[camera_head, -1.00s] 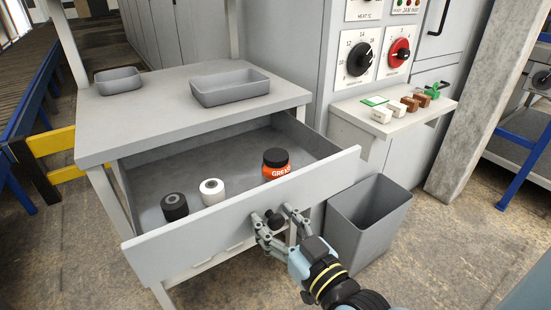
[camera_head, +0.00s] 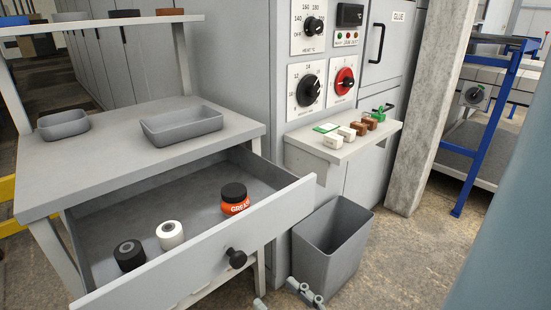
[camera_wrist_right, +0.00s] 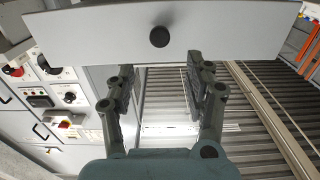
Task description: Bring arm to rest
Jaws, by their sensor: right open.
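My right gripper (camera_head: 280,296) shows only its fingertips at the bottom edge of the head view, below and in front of the open drawer (camera_head: 205,254). In the right wrist view the gripper (camera_wrist_right: 160,74) has its two fingers spread apart with nothing between them. The drawer's black knob (camera_head: 236,258) is free of the fingers; it also shows in the right wrist view (camera_wrist_right: 159,37), beyond the fingertips. My left gripper is in neither view.
The drawer stands out with a black roll (camera_head: 129,255), a white roll (camera_head: 170,235) and an orange grease jar (camera_head: 235,199) inside. A grey bin (camera_head: 332,245) stands right of it. A small shelf (camera_head: 343,150) holds several blocks. Grey trays (camera_head: 182,126) sit on the tabletop.

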